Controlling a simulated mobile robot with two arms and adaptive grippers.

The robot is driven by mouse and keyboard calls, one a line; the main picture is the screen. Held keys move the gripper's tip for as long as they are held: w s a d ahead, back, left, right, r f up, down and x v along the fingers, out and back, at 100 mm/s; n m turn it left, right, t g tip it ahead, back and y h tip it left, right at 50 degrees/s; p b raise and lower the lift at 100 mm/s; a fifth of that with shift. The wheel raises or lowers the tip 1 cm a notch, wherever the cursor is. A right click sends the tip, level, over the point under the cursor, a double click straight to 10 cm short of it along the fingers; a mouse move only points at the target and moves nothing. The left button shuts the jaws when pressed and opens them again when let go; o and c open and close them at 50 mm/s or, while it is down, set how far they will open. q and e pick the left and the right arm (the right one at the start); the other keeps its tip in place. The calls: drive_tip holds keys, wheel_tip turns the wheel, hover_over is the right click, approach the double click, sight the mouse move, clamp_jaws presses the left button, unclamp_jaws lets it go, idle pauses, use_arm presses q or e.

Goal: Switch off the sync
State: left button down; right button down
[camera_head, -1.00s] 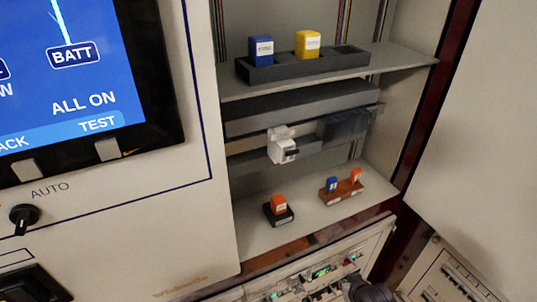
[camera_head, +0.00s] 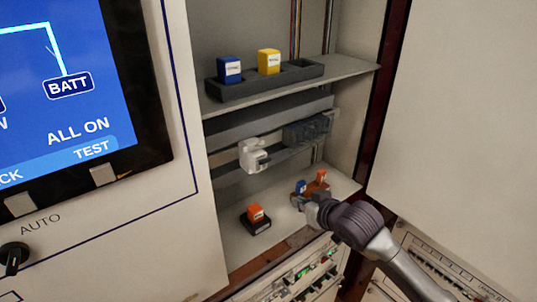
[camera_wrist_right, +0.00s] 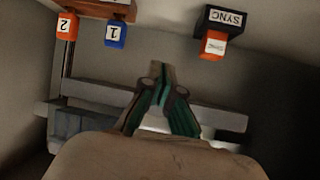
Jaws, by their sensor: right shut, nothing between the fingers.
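The sync piece is an orange block (camera_head: 255,212) on a black base (camera_head: 258,226), on the lower shelf in the head view. In the right wrist view the orange block (camera_wrist_right: 213,45) and its black base (camera_wrist_right: 222,20) both read SYNC, upside down. My right gripper (camera_head: 303,201) is in front of the brown holder to the right of the sync piece. In the right wrist view its fingers (camera_wrist_right: 157,78) are together and empty, apart from the sync block. A white breaker (camera_head: 253,156) sits on the rail above. My left gripper is not in view.
A brown holder (camera_head: 324,188) carries a blue block (camera_head: 300,187) and an orange block (camera_head: 321,176), marked 1 and 2. The upper shelf has a dark tray (camera_head: 244,90) with blue and yellow blocks. An open door (camera_head: 455,110) stands at the right.

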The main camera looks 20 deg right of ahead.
drive_tip(key=s+a+r+n+t+y, duration=0.1)
drive_tip(key=s+a+r, duration=0.1)
drive_tip(key=r, duration=0.8)
drive_tip(key=s+a+r+n+t+y, duration=0.1)
drive_tip(key=s+a+r, duration=0.2)
drive_tip(key=r, duration=0.8)
drive_tip(key=shift+s+a+r+n+y, duration=0.2)
drive_tip(key=shift+s+n+y, duration=0.1)
drive_tip(key=shift+s+y, duration=0.15)
drive_tip(key=shift+w+p, duration=0.1)
drive_tip(key=shift+p, duration=0.2)
drive_tip(key=p, duration=0.3)
hover_over(265, 159)
drive_tip(key=shift+f, duration=0.85)
drive_tip(key=shift+w+a+f+p, duration=0.15)
drive_tip(key=shift+w+f+p, duration=0.25)
drive_tip(key=shift+f, duration=0.15)
drive_tip(key=shift+s+d+f+p, duration=0.2)
drive_tip(key=shift+s+f, duration=0.25)
drive_tip(key=shift+f, duration=0.15)
drive_tip(key=shift+s+d+f+p, duration=0.15)
drive_tip(key=shift+s+f, duration=0.25)
drive_tip(key=shift+f, duration=0.2)
drive_tip(key=shift+s+d+f, duration=0.1)
drive_tip(key=shift+s+f, duration=0.1)
